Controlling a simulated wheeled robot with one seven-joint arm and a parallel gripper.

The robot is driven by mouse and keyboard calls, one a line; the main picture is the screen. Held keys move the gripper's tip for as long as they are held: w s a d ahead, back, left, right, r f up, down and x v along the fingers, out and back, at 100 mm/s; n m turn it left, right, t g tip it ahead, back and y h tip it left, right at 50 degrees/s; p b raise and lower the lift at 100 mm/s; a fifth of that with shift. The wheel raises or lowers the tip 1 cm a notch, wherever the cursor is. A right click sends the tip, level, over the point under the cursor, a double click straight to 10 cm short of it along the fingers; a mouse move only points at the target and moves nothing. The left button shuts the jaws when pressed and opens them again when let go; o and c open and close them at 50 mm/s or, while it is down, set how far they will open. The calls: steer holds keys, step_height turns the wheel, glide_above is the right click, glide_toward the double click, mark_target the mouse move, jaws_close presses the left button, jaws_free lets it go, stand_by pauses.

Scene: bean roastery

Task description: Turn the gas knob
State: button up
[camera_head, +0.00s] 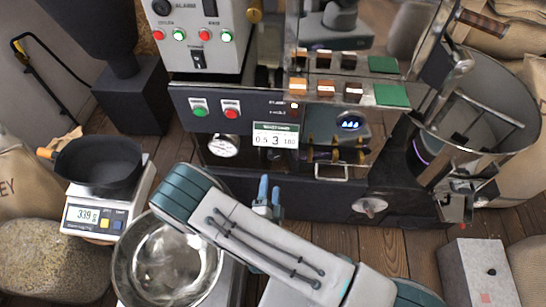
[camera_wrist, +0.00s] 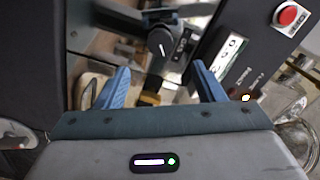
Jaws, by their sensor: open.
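The gas knob (camera_wrist: 160,45) shows in the wrist view as a dark round knob with a white pointer line, beside a partly readable label (camera_wrist: 183,42). My gripper (camera_wrist: 161,78) is open, its two blue fingers apart with nothing held between them. The knob lies beyond the fingertips, roughly centred between them, and I see no contact. In the head view my gripper (camera_head: 268,192) is in front of the lower part of the roaster (camera_head: 330,190). I cannot make out the gas knob there.
The roaster panel has a red button (camera_head: 231,113) and a numbered display card (camera_head: 275,137). A scale (camera_head: 84,218) with a black pan (camera_head: 98,165) stands left, near a steel bowl (camera_head: 165,262). A round cooling bin (camera_head: 485,105) and a grey box (camera_head: 477,272) are at right.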

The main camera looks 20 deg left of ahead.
mark_target(274, 158)
steer(key=x, duration=1.1)
steer(key=shift+d, duration=0.1)
steer(key=c, duration=1)
